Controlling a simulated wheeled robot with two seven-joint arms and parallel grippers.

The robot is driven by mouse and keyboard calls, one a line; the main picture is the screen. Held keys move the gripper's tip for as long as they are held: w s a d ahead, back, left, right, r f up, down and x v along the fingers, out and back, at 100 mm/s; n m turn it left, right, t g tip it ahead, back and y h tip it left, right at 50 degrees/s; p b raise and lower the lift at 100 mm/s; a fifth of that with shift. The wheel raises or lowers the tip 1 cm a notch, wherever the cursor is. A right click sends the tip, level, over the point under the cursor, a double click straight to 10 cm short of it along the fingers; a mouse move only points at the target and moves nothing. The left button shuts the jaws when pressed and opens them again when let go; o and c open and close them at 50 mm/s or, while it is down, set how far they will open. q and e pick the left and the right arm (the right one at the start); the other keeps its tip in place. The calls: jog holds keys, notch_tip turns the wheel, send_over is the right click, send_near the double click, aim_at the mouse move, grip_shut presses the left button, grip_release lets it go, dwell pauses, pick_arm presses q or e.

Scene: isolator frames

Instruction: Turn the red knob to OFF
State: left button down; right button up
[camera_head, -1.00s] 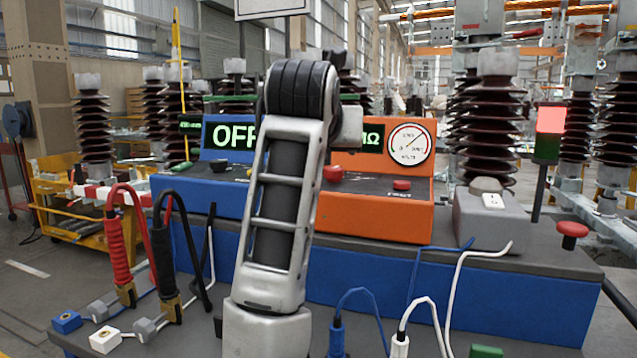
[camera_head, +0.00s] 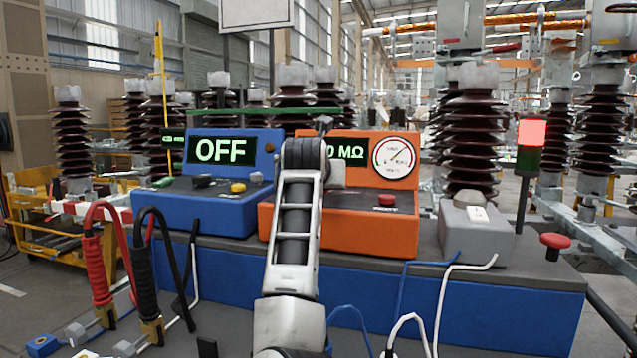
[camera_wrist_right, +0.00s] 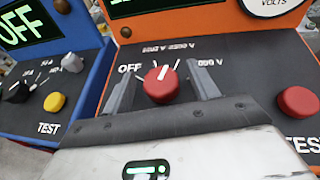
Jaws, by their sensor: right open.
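The red knob (camera_wrist_right: 161,84) sits on the sloped dark panel of the orange meter box (camera_head: 340,228). In the right wrist view its white pointer mark points up and slightly right, away from the OFF label on its left. My right gripper (camera_wrist_right: 162,92) is open, with one finger on each side of the knob. I cannot tell whether the fingers touch it. My left gripper is in neither current view.
A red push button (camera_wrist_right: 299,102) is right of the knob. The blue meter box (camera_head: 215,211), with OFF on its display, stands at the left with a yellow button (camera_wrist_right: 54,102). A grey switch box (camera_head: 475,232) and a red mushroom button (camera_head: 555,241) are at the right. Cables lie in front.

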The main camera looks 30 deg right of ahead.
jog(key=shift+w+d+f, duration=0.15)
jog(key=shift+w+d, duration=0.1)
jog(key=shift+w, duration=0.05)
jog(key=c, duration=1)
